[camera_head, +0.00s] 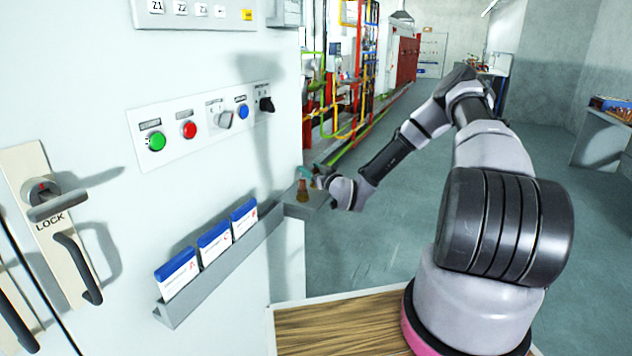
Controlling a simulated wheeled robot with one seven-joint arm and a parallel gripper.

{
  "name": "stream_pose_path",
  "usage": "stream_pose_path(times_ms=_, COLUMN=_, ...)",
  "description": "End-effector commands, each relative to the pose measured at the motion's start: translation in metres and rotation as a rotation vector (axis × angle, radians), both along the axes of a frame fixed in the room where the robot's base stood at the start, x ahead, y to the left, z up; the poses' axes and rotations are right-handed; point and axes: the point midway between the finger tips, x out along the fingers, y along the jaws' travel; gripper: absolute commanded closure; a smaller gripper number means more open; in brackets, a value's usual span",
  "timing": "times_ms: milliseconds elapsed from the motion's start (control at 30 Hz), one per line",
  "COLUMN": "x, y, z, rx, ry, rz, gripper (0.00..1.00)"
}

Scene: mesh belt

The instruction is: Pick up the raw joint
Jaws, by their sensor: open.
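A small brownish piece that looks like the raw joint (302,192) stands on a small grey ledge (296,211) at the right edge of the white cabinet. My gripper (308,174) is at the end of my arm, right beside and just above the piece, with a teal part showing. It is open. The fingers are small and partly hidden, so I cannot tell whether they touch the piece or reach around it.
The white cabinet (100,90) fills the left, with buttons, a black knob (266,104), a lock handle (58,202) and a card rack (222,262) sticking out. Coloured pipes (340,80) stand behind the ledge. Open floor (370,245) lies to the right.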

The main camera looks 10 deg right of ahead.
Motion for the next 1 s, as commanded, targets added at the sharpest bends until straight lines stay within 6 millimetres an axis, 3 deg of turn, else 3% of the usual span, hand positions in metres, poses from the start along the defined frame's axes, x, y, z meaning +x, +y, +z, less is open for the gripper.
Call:
stream_pose_path(times_ms=133, x=0.000, y=0.000, z=0.000, rx=0.000, ry=0.000, rz=0.000, gripper=0.42)
stream_pose_path(times_ms=200, x=0.000, y=0.000, z=0.000, rx=0.000, ry=0.000, rz=0.000, gripper=0.69)
stream_pose_path(times_ms=300, x=0.000, y=0.000, z=0.000, rx=0.000, ry=0.000, rz=0.000, gripper=1.00)
stream_pose_path(times_ms=767, x=-0.002, y=-0.002, z=0.005, rx=-0.001, ry=0.000, rz=0.000, gripper=1.00)
stream_pose_path(times_ms=1000, x=-0.003, y=-0.004, z=0.033, rx=-0.002, ry=-0.003, rz=0.000, gripper=1.00)
